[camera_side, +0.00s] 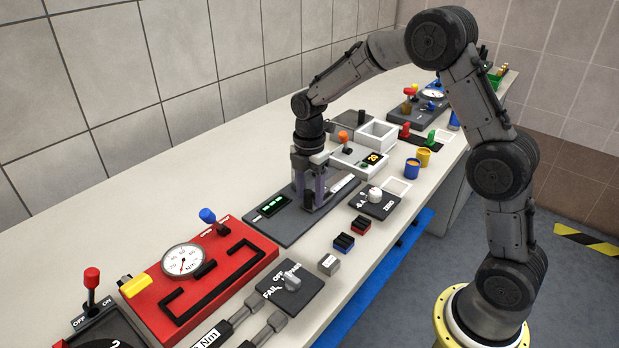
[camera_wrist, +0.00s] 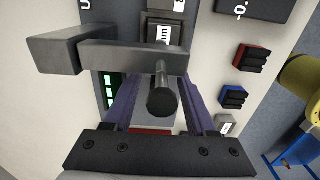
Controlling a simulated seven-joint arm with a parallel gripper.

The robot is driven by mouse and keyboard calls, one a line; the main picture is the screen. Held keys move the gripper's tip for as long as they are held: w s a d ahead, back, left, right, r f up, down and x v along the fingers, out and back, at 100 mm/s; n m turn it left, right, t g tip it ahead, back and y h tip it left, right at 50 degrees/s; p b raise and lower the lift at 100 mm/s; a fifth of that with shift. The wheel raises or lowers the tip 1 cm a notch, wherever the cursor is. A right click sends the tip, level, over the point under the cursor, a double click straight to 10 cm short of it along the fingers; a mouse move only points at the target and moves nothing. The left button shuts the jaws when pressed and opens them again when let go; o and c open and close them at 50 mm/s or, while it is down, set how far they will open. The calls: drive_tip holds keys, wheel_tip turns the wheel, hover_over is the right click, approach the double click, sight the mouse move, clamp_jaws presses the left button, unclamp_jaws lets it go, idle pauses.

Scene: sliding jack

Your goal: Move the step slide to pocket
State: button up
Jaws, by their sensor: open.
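My gripper (camera_side: 316,205) points down over a dark base plate (camera_side: 284,237) with a green-lit display (camera_side: 271,206). In the wrist view my gripper (camera_wrist: 158,92) is open, its two purple-grey fingers apart. A dark round post (camera_wrist: 161,98), seen nearly end-on, shows between them, with a gap on each side. A dark grey stepped bar (camera_wrist: 120,56) with a thicker block at its left end crosses in front of the fingertips. I cannot tell for sure which part is the step slide. I cannot make out the pocket; the gripper hides part of the plate.
A red gauge panel (camera_side: 205,270) stands at the lower left. Small red (camera_side: 361,224) and blue (camera_side: 343,243) blocks, a grey block (camera_side: 329,264) and a dark dial plate (camera_side: 374,203) sit close on the right. White boxes (camera_side: 376,137) stand behind.

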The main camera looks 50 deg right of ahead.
wheel_tip(320, 180, up, 14)
drive_tip(key=shift+f, duration=0.15)
idle(0.5)
wheel_tip(320, 180, up, 8)
idle(0.7)
